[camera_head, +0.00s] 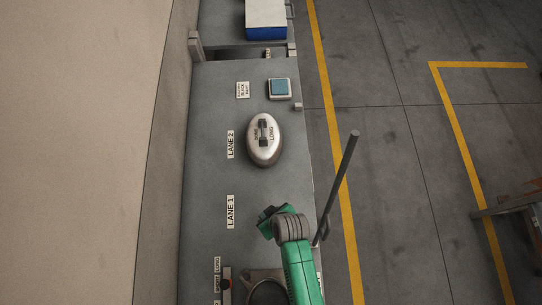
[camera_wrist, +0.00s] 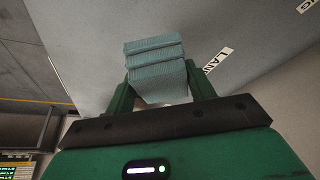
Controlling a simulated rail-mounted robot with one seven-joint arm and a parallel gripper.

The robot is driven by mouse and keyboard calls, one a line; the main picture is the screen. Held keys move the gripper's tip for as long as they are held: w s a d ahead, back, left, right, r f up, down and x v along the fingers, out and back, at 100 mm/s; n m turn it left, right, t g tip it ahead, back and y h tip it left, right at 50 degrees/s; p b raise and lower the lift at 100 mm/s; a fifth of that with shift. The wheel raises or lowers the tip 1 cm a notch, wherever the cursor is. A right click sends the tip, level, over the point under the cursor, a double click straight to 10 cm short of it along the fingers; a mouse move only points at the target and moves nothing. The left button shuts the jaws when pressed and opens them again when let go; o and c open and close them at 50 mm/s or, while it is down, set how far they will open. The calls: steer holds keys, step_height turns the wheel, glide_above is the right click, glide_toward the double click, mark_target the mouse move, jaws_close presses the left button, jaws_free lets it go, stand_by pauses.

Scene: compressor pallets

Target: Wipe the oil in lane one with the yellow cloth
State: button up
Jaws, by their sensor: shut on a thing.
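My gripper (camera_wrist: 160,90) is shut on a folded blue-grey cloth (camera_wrist: 155,52), seen in layers between the green fingers in the wrist view. No yellow cloth shows in either view. In the head view my gripper (camera_head: 270,217) is over the right part of the grey bench, beside the LANE 1 label (camera_head: 230,212); the held cloth cannot be made out there. No oil can be made out in lane one; my gripper and arm cover part of that area.
A silvery domed housing (camera_head: 264,152) stands by the LANE 2 label (camera_head: 230,144). Behind it is a blue pad in a small tray (camera_head: 279,88). A blue-and-white box (camera_head: 266,20) is at the far end. A dark rod (camera_head: 338,180) rises right of my gripper. A ring-shaped part (camera_head: 252,280) is in front.

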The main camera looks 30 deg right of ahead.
steer(key=shift+r+p, duration=1)
steer(key=shift+r, duration=0.4)
